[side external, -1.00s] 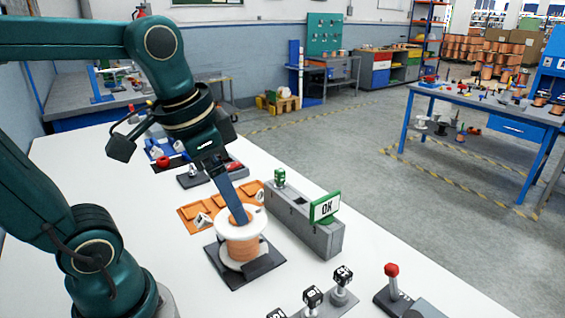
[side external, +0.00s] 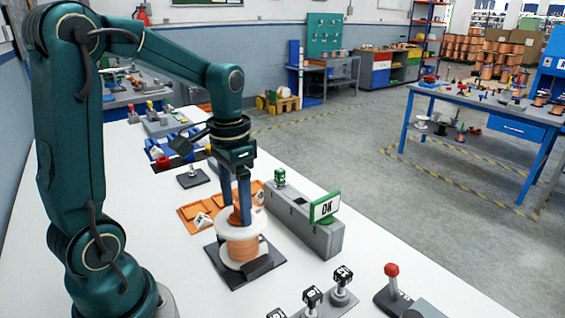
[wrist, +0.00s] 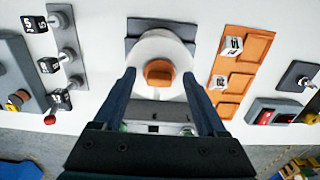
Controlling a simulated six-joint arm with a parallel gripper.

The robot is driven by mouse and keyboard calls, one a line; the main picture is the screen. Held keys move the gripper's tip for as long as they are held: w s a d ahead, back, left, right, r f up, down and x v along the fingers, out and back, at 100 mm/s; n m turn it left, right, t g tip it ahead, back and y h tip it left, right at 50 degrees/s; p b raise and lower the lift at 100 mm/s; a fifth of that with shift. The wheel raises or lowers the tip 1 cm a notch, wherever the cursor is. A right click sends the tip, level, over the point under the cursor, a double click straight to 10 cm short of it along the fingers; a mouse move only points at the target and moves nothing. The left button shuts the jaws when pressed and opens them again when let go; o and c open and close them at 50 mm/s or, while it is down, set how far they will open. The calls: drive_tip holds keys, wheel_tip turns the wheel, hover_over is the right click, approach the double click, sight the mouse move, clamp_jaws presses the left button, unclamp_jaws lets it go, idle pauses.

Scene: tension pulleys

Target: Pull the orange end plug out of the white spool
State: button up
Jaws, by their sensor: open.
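The white spool (side external: 256,226) stands upright with copper-orange winding on a dark base plate (side external: 213,252). The orange end plug (wrist: 159,72) is at the middle of the spool's top flange in the wrist view. Part of it (side external: 235,214) shows between the fingers in the side view. My gripper (side external: 241,212) points straight down over the spool. Its two blue fingers are open, one on each side of the plug, with a gap to it in the wrist view (wrist: 159,78). The side view does not clearly show whether the fingertips touch the flange.
Several black-topped knobs (side external: 312,297) and a red-knobbed lever (side external: 391,271) stand at the front right.

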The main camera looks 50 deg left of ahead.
sight(236, 207)
drive_tip(key=shift+f, duration=0.25)
drive_tip(key=shift+c, duration=0.2)
clamp_jaws()
drive_tip(key=shift+r, duration=0.1)
drive_tip(key=shift+r, duration=1.5)
drive_tip(key=shift+r, duration=2)
